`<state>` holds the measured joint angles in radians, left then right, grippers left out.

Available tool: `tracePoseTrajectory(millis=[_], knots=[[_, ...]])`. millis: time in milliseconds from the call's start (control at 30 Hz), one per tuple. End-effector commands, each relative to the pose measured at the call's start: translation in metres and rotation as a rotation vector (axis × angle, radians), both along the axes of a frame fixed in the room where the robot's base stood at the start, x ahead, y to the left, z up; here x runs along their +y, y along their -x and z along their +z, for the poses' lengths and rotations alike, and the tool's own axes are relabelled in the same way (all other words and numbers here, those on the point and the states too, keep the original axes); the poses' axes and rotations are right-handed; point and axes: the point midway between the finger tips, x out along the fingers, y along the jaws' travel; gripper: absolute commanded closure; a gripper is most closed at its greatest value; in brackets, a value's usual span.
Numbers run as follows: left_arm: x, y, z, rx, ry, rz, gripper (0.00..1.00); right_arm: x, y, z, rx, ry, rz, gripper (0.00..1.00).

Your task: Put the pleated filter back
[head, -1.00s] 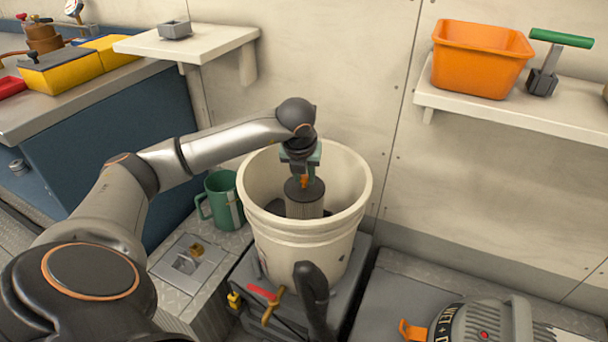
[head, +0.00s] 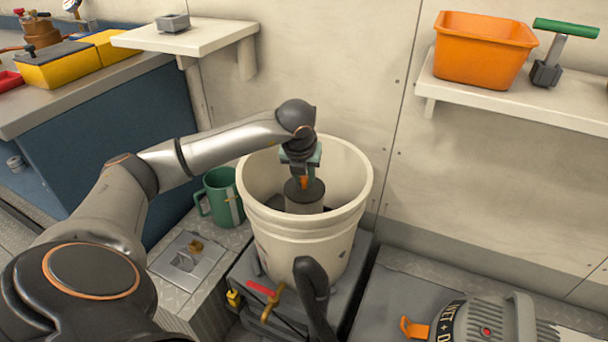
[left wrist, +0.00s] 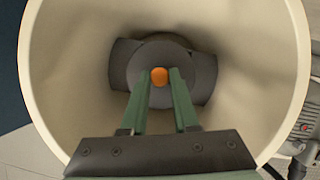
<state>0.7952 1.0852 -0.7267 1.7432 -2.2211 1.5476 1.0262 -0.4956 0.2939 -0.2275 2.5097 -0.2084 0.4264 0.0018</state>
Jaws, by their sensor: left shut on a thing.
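The pleated filter (head: 304,205) is a grey upright cylinder with a dark round cap and an orange knob (left wrist: 159,77) on top. It is inside the cream bucket (head: 300,245); its lower end is hidden by the near wall. My left gripper (head: 303,180) reaches down into the bucket, with its green fingers shut on the knob. In the left wrist view the cap (left wrist: 181,62) lies over a wider dark grey piece (left wrist: 122,65) low in the bucket. I cannot tell whether the filter touches it. My right gripper is not in view.
The bucket stands on a grey box (head: 345,310). A green mug (head: 218,195) is close on its left. A grey and orange vacuum head (head: 480,322) lies at lower right. An orange bin (head: 483,52) sits on the right shelf. A black curved part (head: 312,295) rises before the bucket.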

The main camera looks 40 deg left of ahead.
Motion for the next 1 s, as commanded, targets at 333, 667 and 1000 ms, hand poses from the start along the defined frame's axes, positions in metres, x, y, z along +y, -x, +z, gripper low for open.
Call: tracePoseTrajectory(millis=[333, 667, 1000], knots=[[0.0000, -0.0002, 0.0003, -0.002, 0.001, 0.001, 1.00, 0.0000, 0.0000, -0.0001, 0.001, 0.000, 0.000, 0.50], [0.0000, -0.0002, -0.0079, -0.001, 0.000, 0.000, 1.00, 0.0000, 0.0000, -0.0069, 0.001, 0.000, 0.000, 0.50], [0.0000, -0.0002, -0.0076, -0.002, 0.001, 0.001, 1.00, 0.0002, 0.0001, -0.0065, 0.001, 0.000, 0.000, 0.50]])
